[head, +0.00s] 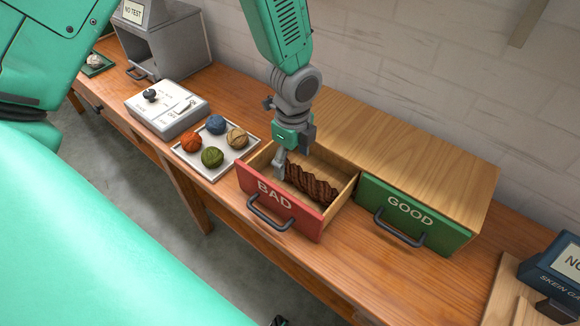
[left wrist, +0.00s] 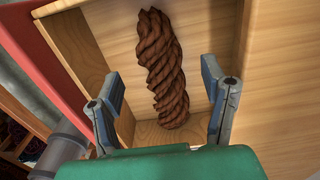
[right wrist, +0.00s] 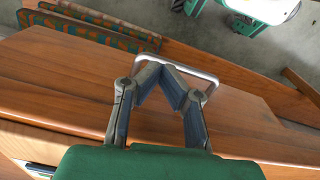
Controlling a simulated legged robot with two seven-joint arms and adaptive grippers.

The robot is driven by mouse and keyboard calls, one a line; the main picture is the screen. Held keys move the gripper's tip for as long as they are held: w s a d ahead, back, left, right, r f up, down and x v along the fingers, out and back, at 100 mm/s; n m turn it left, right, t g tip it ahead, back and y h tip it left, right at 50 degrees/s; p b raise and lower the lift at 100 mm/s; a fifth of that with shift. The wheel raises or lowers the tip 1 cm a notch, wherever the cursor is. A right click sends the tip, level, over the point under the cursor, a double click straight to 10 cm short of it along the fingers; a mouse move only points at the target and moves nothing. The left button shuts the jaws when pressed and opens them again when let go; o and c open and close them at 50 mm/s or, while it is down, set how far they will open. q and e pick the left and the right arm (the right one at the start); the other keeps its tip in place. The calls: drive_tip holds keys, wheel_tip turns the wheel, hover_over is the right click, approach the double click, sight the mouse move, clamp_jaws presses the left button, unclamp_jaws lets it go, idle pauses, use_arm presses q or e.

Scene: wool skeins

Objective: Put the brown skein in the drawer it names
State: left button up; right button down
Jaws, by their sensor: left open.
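The brown skein (head: 311,184) lies inside the open red drawer marked BAD (head: 275,196). In the left wrist view the twisted skein (left wrist: 163,70) rests on the drawer's wooden floor, near a side wall. My left gripper (head: 281,164) is in or just over this drawer, at the skein's left end. Its fingers (left wrist: 165,90) are spread apart with nothing between them; the skein lies beyond them. The green drawer marked GOOD (head: 413,215) is shut. My right gripper (right wrist: 162,70) shows only in its wrist view; its fingertips come together near a pale loop-shaped bar (right wrist: 180,62), with no skein between them.
A white tray (head: 217,171) with several coloured wool balls stands left of the red drawer. Beyond it are a grey switch box (head: 167,107) and a grey cabinet (head: 165,46). A dark blue sign box (head: 555,268) stands at the right. Bare tabletop lies before the green drawer.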

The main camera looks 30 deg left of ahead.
sight(294, 169)
use_arm(q)
drive_tip(key=r, duration=0.7)
drive_tip(key=shift+d, duration=0.3)
drive_tip(key=shift+s+r, duration=0.1)
drive_tip(key=shift+r, duration=0.45)
